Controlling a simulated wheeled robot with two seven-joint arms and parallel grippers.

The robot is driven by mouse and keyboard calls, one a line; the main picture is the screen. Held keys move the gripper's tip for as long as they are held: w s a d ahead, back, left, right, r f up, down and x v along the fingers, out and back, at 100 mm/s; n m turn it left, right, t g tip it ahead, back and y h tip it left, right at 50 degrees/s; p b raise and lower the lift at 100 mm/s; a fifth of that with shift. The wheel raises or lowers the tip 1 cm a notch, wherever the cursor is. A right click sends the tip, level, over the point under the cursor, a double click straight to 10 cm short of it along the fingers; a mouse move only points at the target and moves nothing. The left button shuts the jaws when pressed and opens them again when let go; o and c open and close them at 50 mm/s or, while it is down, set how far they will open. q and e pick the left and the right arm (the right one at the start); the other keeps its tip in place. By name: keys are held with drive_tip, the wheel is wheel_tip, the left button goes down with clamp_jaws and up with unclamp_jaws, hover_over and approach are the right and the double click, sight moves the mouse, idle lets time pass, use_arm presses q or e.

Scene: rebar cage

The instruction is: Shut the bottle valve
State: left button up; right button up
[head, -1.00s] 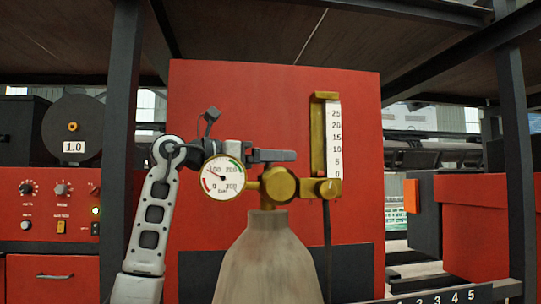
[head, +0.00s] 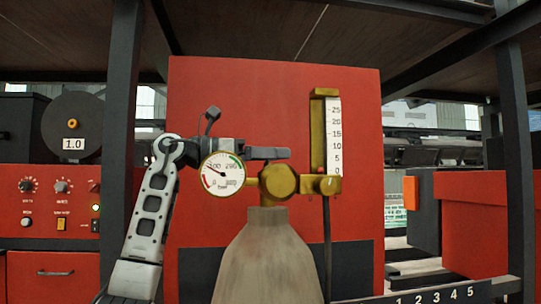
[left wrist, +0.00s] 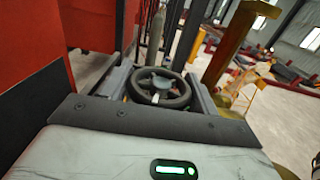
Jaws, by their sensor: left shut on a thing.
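The pale grey gas bottle (head: 266,262) stands upright in the middle of the head view, with a brass valve body (head: 279,183) on top. A round pressure gauge (head: 222,174) sits left of the valve, and a brass flowmeter with a white scale (head: 334,138) stands at its right. My left gripper (head: 268,153) reaches in from the left, just above and behind the gauge and valve. In the left wrist view, a dark handwheel (left wrist: 160,97) sits between the two fingers, and the gripper is shut on it. The handwheel is hidden in the head view. My right gripper is not in view.
A red cabinet panel (head: 270,85) stands behind the bottle. A dark upright post (head: 121,130) is close to the left of my arm, and another (head: 514,150) is at the far right. A red control panel (head: 50,205) with knobs is at the left.

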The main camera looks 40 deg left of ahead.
use_arm(q)
drive_tip(key=m+g+h, duration=0.4)
drive_tip(key=g, duration=0.1)
drive_tip(key=shift+s+m+h, duration=0.1)
drive_tip(key=shift+m+h, duration=0.2)
drive_tip(key=shift+h, duration=0.1)
drive_tip(key=shift+r+m+g+h, duration=0.15)
drive_tip(key=shift+m+g+h, duration=0.6)
drive_tip(key=shift+g, duration=0.75)
drive_tip(key=shift+m+g, duration=0.55)
drive_tip(key=shift+g, duration=0.05)
drive_tip(key=o, duration=1)
drive_tip(key=shift+s, duration=0.1)
drive_tip(key=shift+c, duration=0.2)
